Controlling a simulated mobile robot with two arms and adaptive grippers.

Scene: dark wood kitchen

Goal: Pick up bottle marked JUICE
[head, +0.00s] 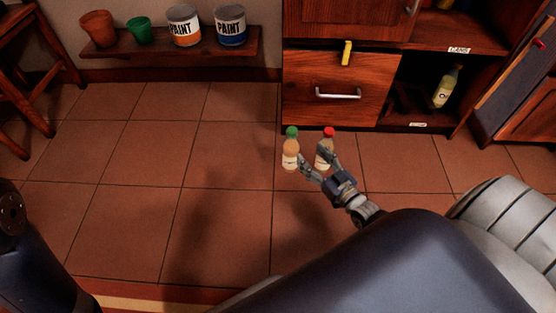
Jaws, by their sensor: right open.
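Two small bottles stand upright side by side in front of the wooden drawer, near the middle of the head view. One bottle with a green cap (291,153) has pale orange contents and a light label. The other, a bottle with a red cap (324,158), is partly hidden by a finger. I cannot read either label, so I cannot tell which is marked JUICE. My right gripper (310,154) is open, with one fingertip by the green-capped bottle and the other over the red-capped one. I cannot tell whether they touch. My left gripper is out of view.
A yellowish bottle (446,87) leans in the open lower cabinet compartment at right. A drawer with a metal handle (338,96) is behind the two bottles. A low shelf (185,47) holds two pots and two paint cans. The tiled floor (140,140) at left is clear.

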